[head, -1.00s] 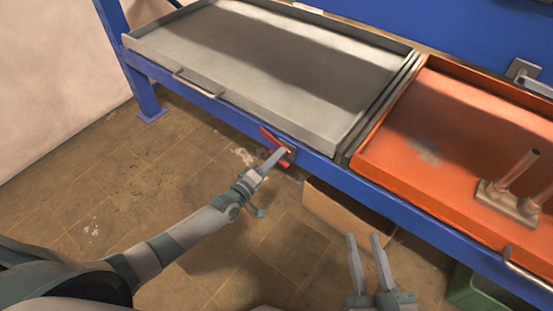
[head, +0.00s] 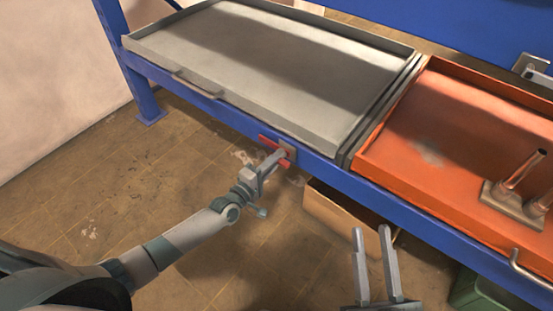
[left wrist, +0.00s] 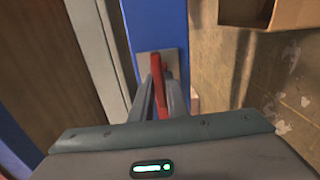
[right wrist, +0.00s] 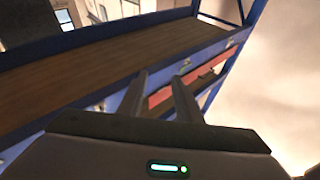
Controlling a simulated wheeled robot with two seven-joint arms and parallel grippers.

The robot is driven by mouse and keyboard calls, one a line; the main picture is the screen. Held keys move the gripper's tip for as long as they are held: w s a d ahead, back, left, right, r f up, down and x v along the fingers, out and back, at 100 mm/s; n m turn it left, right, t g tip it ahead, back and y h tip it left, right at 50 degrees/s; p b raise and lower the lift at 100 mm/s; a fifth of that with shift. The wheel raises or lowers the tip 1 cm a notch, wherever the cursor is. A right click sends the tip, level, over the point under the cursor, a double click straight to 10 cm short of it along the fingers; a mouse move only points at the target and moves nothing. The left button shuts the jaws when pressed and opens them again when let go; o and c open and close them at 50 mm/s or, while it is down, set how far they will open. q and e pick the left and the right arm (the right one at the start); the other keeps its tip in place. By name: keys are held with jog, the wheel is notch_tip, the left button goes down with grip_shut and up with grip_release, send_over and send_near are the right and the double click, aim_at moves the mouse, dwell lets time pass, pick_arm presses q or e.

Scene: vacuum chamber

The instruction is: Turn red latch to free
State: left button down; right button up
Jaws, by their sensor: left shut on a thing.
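The red latch (head: 267,141) is on a grey plate (head: 287,148) on the front of the blue frame beam, below the grey tray's right half. My left gripper (head: 276,160) is at the latch. In the left wrist view the red latch (left wrist: 157,88) stands between the two fingers of my left gripper (left wrist: 160,95), which is shut on it. The fingers cover part of the latch in the head view. My right gripper (head: 373,232) is open and empty, apart from everything, in front of the beam; it also shows in the right wrist view (right wrist: 160,82).
The grey tray (head: 240,98) and the orange tray (head: 395,165) lie on the blue frame (head: 215,105). A metal fitting with posts (head: 512,203) stands on the orange tray. A cardboard box (head: 335,215) and a green crate (head: 475,297) are on the floor below. The floor at left is clear.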

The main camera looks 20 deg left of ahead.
pick_arm(q)
jog(key=c, duration=1.7)
grip_release()
jog(key=shift+c, duration=0.2)
